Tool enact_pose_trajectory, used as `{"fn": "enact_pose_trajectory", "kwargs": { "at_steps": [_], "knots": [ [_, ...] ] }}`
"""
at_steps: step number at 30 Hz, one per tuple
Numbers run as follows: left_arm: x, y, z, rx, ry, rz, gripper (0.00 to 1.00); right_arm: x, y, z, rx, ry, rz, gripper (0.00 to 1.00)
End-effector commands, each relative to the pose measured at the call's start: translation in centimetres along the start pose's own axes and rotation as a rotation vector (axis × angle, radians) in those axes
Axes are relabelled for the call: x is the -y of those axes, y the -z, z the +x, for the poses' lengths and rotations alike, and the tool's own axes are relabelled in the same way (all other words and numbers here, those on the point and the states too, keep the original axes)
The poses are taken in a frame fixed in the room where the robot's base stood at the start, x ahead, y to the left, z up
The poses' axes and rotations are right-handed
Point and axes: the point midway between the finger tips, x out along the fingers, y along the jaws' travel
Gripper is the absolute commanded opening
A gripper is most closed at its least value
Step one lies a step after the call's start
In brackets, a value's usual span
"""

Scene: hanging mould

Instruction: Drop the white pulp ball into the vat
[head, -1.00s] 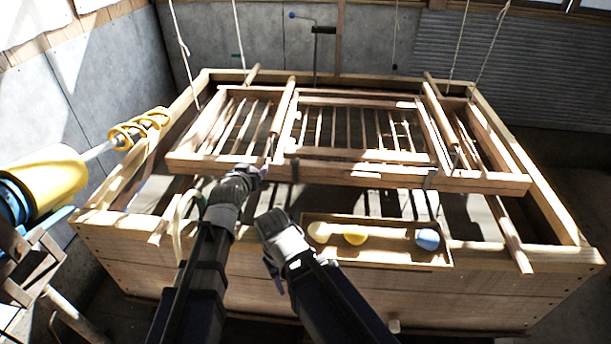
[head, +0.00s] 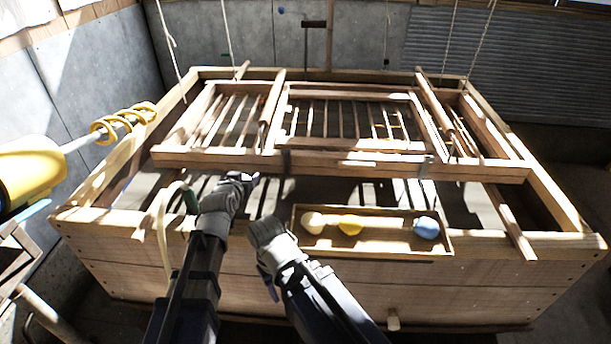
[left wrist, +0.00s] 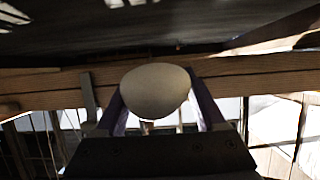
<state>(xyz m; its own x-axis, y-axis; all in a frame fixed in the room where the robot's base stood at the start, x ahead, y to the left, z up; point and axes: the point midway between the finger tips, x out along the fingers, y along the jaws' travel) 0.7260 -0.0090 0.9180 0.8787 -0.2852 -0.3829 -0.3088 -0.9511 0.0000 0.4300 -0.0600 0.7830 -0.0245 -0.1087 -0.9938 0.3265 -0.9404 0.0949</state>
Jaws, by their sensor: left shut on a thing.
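My left gripper (head: 246,179) is shut on an off-white ball (left wrist: 155,91), seen between its two fingers in the left wrist view. The gripper hides this ball in the head view. The gripper is over the inside of the wooden vat (head: 400,275), just behind its front wall and close to the front rail of the hanging mould (head: 340,165). My right gripper (head: 262,232) is at the vat's front rim, left of the tray; its fingers are not clear.
A shallow wooden tray (head: 380,246) at the front rim holds a cream ball (head: 312,222), a yellow ball (head: 350,225) and a blue ball (head: 426,228). A pale hose (head: 163,225) hangs over the rim on the left. A yellow machine (head: 30,172) stands at far left.

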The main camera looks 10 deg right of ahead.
Motion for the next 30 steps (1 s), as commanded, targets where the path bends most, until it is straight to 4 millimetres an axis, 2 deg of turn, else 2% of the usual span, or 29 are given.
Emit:
{"fn": "enact_pose_trajectory", "kwargs": {
  "at_steps": [3,4,11,22,26,30],
  "knots": [
    [0.0,0.1,0.0,0.000,0.000,0.000,0.12,0.0,0.0,-0.1,0.000,0.000,0.000,0.50],
    [0.0,0.1,0.0,0.000,0.000,0.000,0.74,0.0,0.0,-0.1,0.000,0.000,0.000,0.50],
    [0.0,0.1,0.0,0.000,0.000,0.000,1.00,0.0,0.0,-0.1,0.000,0.000,0.000,0.50],
    [0.0,0.1,-0.6,0.000,0.000,0.000,1.00,0.0,0.0,-0.3,0.000,0.000,0.000,0.50],
    [0.0,0.2,-2.0,0.000,0.000,0.000,1.00,-0.1,-0.1,-0.9,0.000,0.000,0.000,0.50],
    [0.0,0.2,-4.2,0.000,0.000,-0.001,1.00,-0.2,-0.1,-1.8,0.000,0.000,0.000,0.50]
  ]
}}
